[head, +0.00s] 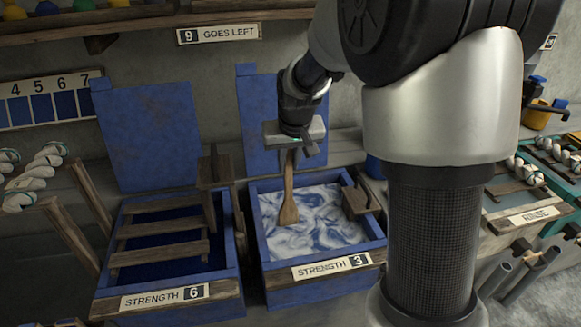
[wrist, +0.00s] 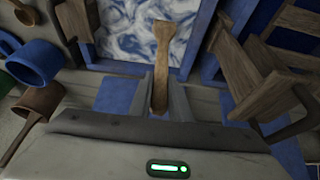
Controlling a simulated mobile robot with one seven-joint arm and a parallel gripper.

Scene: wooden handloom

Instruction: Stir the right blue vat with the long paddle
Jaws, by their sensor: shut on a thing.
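The right blue vat (head: 257,240) is a blue box with a "STRENGTH 3" label on its front and swirled blue-and-white liquid (head: 325,222) inside. My gripper (head: 293,147) is above the back part of this vat, shut on the wooden paddle (head: 288,200). The paddle hangs roughly upright with its wider end down, over the left part of the liquid. I cannot tell whether its tip touches the surface. In the wrist view the paddle (wrist: 162,50) stands out from between the fingers (wrist: 160,93), with the swirled liquid (wrist: 125,30) behind it.
The left vat (head: 228,250), labelled "STRENGTH 6", holds a wooden rack (head: 160,228). A wooden bracket (head: 356,200) sits at the right vat's right rim. Blue boards (head: 150,130) stand behind the vats. In the wrist view a blue mug (wrist: 35,62) is at the left.

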